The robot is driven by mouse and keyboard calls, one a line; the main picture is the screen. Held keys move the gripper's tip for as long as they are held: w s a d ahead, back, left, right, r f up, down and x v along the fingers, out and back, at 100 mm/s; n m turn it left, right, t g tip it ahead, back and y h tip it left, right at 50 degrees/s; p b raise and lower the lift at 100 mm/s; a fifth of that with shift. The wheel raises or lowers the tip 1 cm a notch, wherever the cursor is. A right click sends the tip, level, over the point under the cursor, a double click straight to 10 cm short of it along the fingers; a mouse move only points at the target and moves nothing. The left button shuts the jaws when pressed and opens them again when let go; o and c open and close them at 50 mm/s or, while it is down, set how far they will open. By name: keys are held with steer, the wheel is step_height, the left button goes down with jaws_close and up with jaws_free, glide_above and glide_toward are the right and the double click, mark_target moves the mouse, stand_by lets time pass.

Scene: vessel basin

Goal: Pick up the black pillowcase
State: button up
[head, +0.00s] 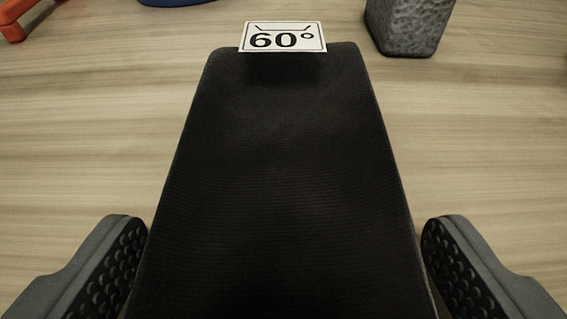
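The black pillowcase (275,180) is a long dark ribbed cloth shape in the middle of the head view. It looks narrower at its far end and runs out of the bottom of the view. A white tag (283,37) reading "60°" sits at its far end. My gripper (284,250) is open, with one finger on each side of the pillowcase. The fingers have dark textured pads facing inward. A small gap shows beside the right finger; I cannot tell whether the left finger touches the cloth.
The surface around is light wood-grained (90,130) and clear to the left and right. A grey rough-surfaced block (408,25) stands at the top right. An orange-red object (14,18) and a blue object (177,2) show at the top left edge.

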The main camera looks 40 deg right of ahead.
steer(key=c, duration=0.8)
